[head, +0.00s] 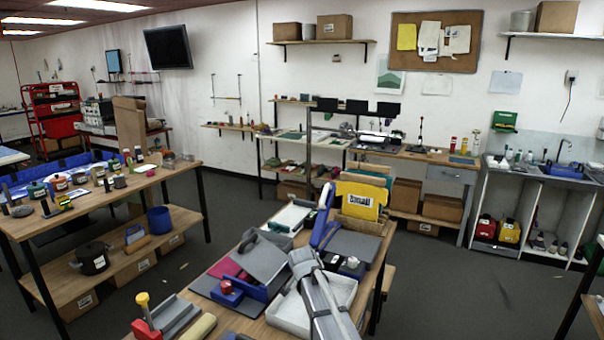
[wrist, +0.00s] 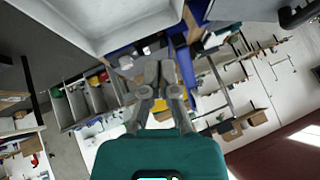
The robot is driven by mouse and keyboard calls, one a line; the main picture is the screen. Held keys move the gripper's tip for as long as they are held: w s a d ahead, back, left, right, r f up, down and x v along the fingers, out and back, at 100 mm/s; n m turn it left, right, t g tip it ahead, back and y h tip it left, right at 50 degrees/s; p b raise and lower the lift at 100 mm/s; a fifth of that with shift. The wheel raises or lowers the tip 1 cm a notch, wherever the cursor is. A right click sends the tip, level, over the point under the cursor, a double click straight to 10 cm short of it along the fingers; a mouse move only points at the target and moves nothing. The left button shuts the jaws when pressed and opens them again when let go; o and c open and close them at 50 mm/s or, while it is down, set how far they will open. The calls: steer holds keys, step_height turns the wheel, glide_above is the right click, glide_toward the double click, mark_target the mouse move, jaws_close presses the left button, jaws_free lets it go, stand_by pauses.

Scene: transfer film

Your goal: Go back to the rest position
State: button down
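In the wrist view my gripper (wrist: 160,70) points out into the room. Its two grey fingers converge and their tips are together, with nothing visible between them. The wrist picture is strongly tilted, with a pale tray-like surface (wrist: 115,18) close by at the top. In the head view I cannot clearly pick out the gripper among the grey and blue shapes over the near table (head: 203,265).
A wooden bench (head: 110,205) with jars stands left. A workbench (head: 440,158) and sink unit (head: 545,180) line the back. Grey floor (head: 450,280) is clear at right.

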steer(key=s+d+f+n+g+b, duration=0.1)
steer(key=s+d, duration=0.4)
steer(key=s, duration=0.5)
steer(key=s+d+f+n+g+b, duration=0.1)
steer(key=s+d+f+n+g, duration=0.2)
steer(key=s, duration=0.8)
steer(key=s+d+f+n+g+b, duration=0.2)
steer(key=s+d+f+g, duration=0.2)
steer(key=s+d, duration=0.4)
steer(key=s+f, duration=0.1)
steer(key=s, duration=0.1)
steer(key=shift+s+d+n, duration=0.35)
steer(key=shift+d+n, duration=0.05)
steer(key=c, duration=1.3)
jaws_free()
steer(key=shift+f, duration=0.1)
steer(key=shift+c, duration=0.2)
